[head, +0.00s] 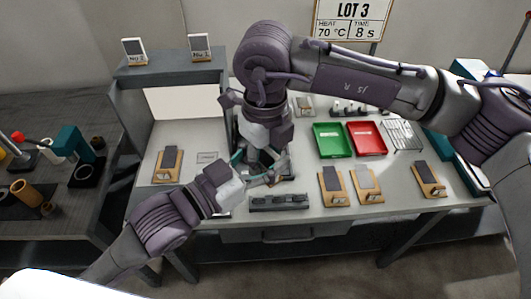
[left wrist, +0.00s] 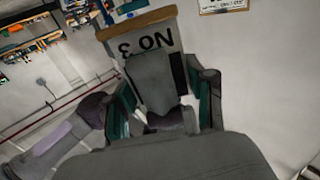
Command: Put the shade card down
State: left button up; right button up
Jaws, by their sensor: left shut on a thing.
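The shade card (left wrist: 144,34), a grey card with a brown edge strip and a "No 3" label, shows upside down in the left wrist view. My left gripper (left wrist: 164,100) is shut on it, with a teal finger on each side. In the head view my left gripper (head: 271,176) is over the middle of the bench, with the card largely hidden there. My right gripper (head: 258,160) points down close beside it, partly overlapped, so its jaws cannot be made out.
A dark slotted rack (head: 279,202) lies at the bench's front edge. Wooden stands with dark cards (head: 332,184) are to its right. Green (head: 331,141) and red (head: 366,139) trays sit behind. Two numbered cards stand on the back-left shelf (head: 168,68).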

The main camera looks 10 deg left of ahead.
grip_shut()
pick_arm(q)
jog(key=o, duration=1.1)
jog(key=shift+o, duration=0.2)
